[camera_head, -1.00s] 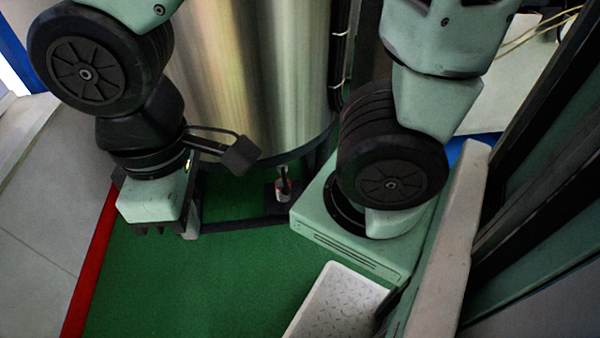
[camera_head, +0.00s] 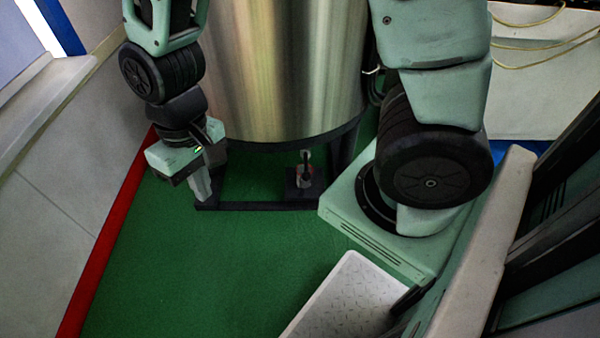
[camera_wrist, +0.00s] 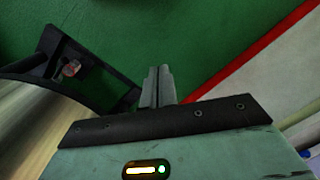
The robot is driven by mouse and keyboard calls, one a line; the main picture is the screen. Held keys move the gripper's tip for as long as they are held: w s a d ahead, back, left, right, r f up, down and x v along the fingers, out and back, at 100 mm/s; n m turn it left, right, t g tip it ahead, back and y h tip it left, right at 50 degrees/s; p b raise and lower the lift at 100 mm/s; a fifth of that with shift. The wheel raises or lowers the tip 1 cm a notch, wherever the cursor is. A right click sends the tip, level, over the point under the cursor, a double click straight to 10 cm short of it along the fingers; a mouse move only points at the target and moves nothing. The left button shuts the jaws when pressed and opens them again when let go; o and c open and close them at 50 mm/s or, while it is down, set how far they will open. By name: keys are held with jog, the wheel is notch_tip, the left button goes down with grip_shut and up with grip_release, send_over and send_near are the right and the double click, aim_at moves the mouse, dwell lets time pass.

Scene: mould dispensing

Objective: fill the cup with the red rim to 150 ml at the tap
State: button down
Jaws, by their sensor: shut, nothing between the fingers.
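A small cup with a red rim (camera_head: 304,178) stands on a dark square base (camera_head: 292,190) beneath the steel tank (camera_head: 285,70). A short vertical piece that looks like the tap is just above it. The cup's fill level is too small to tell. In the wrist view the cup (camera_wrist: 70,69) is at the left, beside the tank's dark frame. My gripper (camera_head: 206,196) hangs near the front left corner of that frame, to the left of the cup and apart from it. In the wrist view its fingers (camera_wrist: 158,72) are together with nothing between them.
The tank's dark frame (camera_head: 262,206) runs along the floor in front of the cup. My green base lies to its right. The green floor (camera_head: 190,270) in front is clear, bordered by a red strip (camera_head: 108,240) and a pale wall at left.

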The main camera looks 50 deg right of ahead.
jog(key=w+d+f+m+h+b, duration=0.1)
jog(key=w+d+f+m, duration=0.2)
jog(key=d+f, duration=0.3)
jog(key=w+d+f+m+h+b, duration=0.15)
jog(key=w+d+f, duration=0.3)
jog(key=f, duration=0.45)
jog(key=w+d+f+m+h+b, duration=0.1)
jog(key=d+f, duration=0.3)
jog(key=d, duration=0.6)
jog(key=w+d+f+m+t+h+b, duration=0.1)
jog(key=w+d+f+m+h, duration=0.1)
jog(key=d, duration=0.8)
notch_tip(320, 180, down, 3)
jog(key=shift+r+m+h, duration=0.15)
jog(key=shift+m+h, duration=0.4)
jog(key=shift+h, duration=0.7)
jog(key=b, duration=0.4)
send_near(306, 165)
jog(key=f, duration=0.2)
jog(key=shift+s+d+f+b, duration=0.1)
jog(key=shift+s+f+b, duration=0.25)
jog(key=shift+f, duration=0.3)
jog(key=shift+s+d+f+b, duration=0.15)
jog(key=shift+s+f+b, duration=0.15)
jog(key=shift+f, duration=0.35)
